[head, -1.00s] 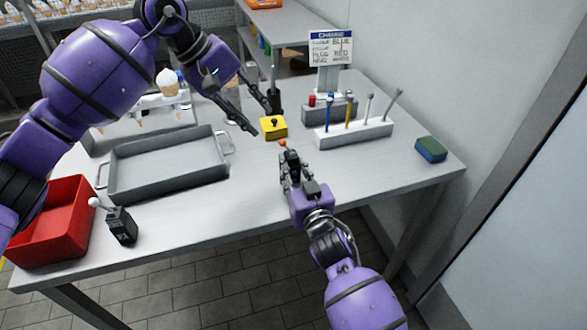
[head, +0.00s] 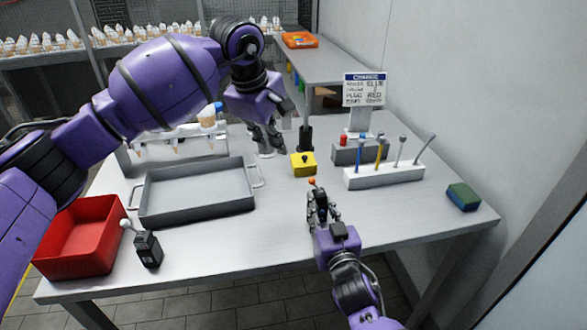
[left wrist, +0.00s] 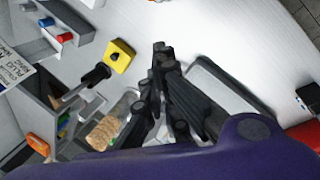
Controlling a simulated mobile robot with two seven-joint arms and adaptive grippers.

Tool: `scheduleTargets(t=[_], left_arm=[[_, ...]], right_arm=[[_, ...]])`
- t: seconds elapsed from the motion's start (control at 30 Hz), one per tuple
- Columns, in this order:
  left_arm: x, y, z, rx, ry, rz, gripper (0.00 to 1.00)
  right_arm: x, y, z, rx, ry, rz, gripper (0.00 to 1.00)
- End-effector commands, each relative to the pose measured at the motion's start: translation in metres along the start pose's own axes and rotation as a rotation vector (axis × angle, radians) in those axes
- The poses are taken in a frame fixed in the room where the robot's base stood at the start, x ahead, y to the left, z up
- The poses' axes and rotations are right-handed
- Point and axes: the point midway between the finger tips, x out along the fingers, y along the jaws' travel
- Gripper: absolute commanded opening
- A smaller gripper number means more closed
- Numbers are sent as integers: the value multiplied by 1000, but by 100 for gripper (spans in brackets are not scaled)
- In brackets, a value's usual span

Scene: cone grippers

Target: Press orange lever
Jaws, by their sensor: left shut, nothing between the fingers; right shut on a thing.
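The orange lever (head: 312,182) shows as a small orange knob at the tip of my right gripper (head: 319,203). It seems to belong to a small black box that the right gripper is shut on, mostly hidden by the fingers, just above the table's front part. My left gripper (head: 278,142) is shut and empty, above the table behind and left of the orange knob, close to the yellow box. In the left wrist view its fingers (left wrist: 160,52) are together with nothing between them. The orange knob is not visible there.
A yellow box (head: 303,168) with a black knob stands beyond the orange lever. A grey tray (head: 197,212), red bin (head: 82,236) and black box with a white-knobbed lever (head: 148,249) are left. A white rack of coloured levers (head: 383,176) and blue-green block (head: 463,196) are right.

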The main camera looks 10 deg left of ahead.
Motion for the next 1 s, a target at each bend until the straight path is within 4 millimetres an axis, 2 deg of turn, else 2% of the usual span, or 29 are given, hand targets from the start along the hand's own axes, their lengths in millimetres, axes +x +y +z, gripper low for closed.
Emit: scheduleTargets(t=[0.23,0.37,0.47,0.83,0.9,1.0], left_arm=[[2,0,0,2,-2,-1,0],[12,-1,1,2,-4,-3,0],[28,-1,1,2,-4,-4,0],[105,-1,2,2,-4,-4,0],[96,1,16,8,-6,3,0],[92,0,27,7,-4,2,0]], right_arm=[[0,0,1,0,-1,0,0],[0,0,1,0,-1,0,0],[0,0,1,0,-1,0,0],[0,0,1,0,-2,1,0],[0,0,1,0,-2,1,0],[0,0,1,0,-2,1,0]])
